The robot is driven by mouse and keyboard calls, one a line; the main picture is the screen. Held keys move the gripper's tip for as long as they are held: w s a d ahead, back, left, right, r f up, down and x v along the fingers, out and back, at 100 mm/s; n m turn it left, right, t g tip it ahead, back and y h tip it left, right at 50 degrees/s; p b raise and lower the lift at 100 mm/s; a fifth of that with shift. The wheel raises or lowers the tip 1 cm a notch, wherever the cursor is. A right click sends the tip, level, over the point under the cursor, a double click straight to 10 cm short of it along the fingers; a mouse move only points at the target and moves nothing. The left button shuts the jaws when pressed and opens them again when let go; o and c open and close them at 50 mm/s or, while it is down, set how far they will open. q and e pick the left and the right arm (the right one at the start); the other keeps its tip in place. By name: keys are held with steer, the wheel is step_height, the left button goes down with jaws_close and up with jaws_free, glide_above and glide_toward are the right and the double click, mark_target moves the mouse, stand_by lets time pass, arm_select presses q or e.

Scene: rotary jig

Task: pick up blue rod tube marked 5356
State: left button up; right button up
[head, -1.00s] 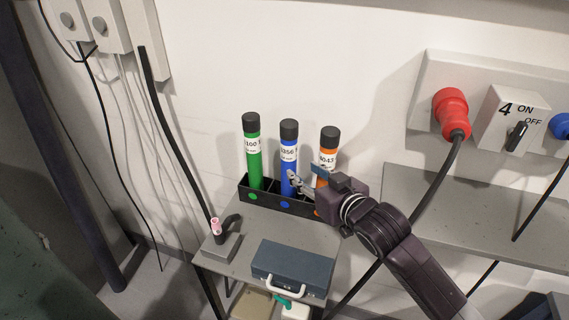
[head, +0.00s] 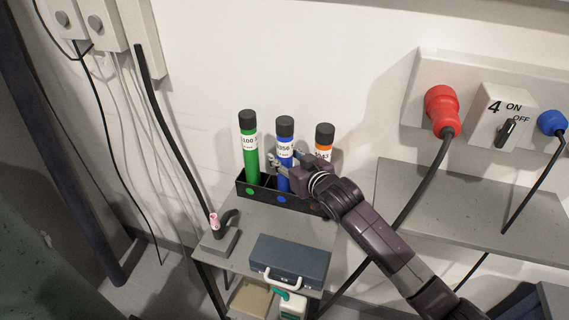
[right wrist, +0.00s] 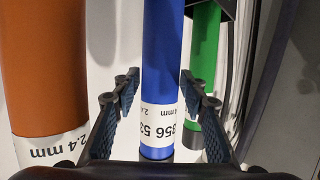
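The blue tube (head: 285,146) stands upright in the middle slot of a black rack (head: 303,204), with a black cap and a white label. In the right wrist view the blue tube (right wrist: 162,60) shows its label upside down, with part of "5356" readable. My right gripper (head: 285,158) is open around the tube, one finger on each side. In the right wrist view the fingers (right wrist: 157,92) appear to have small gaps to the tube. My left gripper is not in view.
A green tube (head: 249,150) stands left of the blue one and an orange tube (head: 323,152) right, partly hidden by my gripper. A blue-grey case (head: 290,258) and a small stand (head: 218,242) sit in front. The wall is close behind.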

jaws_close()
steer(key=shift+r, duration=0.15)
stand_by(0.4)
steer(key=shift+w, duration=0.1)
